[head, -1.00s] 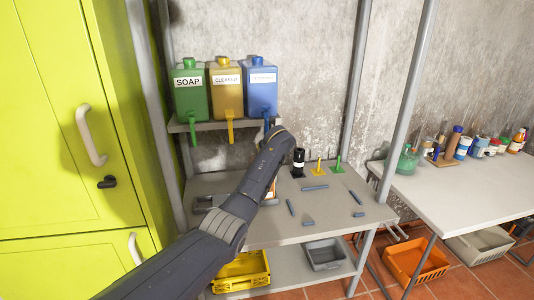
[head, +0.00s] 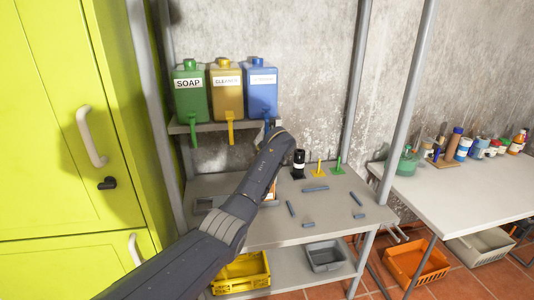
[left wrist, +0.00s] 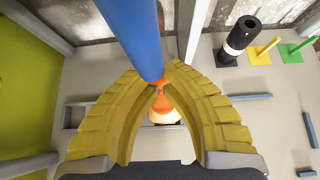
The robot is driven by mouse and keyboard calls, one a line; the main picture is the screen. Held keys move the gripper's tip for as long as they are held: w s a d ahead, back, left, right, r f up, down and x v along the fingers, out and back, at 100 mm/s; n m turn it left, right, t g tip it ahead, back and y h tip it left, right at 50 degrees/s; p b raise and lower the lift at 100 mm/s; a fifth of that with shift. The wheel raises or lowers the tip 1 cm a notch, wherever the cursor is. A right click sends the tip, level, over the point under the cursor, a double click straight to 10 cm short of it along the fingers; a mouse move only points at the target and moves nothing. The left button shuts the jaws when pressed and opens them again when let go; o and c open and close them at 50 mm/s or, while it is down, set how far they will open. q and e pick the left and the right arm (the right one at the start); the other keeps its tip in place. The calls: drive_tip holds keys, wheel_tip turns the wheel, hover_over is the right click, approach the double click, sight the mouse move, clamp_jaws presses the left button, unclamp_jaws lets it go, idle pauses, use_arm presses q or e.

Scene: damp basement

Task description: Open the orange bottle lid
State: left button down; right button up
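The orange lid (left wrist: 161,84) shows in the left wrist view, on an orange bottle (left wrist: 163,104) with a white band low down. My left gripper (left wrist: 160,73) has yellow ribbed fingers that curve in, and their tips close in on both sides of the lid. A blue rod (left wrist: 137,35) from above ends over the lid and hides part of it. In the head view my left arm covers most of the bottle; only a small orange and white strip (head: 272,188) shows beside the wrist. My right gripper is in neither view.
Green (head: 190,95), yellow (head: 227,99) and blue (head: 262,93) dispensers stand on a shelf above. A black bottle (head: 298,165), small stands and blue-grey bars lie right of my arm on the grey table (head: 335,208). A lime cabinet (head: 60,180) stands left.

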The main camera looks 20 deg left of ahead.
use_arm(q)
drive_tip(key=shift+r, duration=0.3)
idle(0.5)
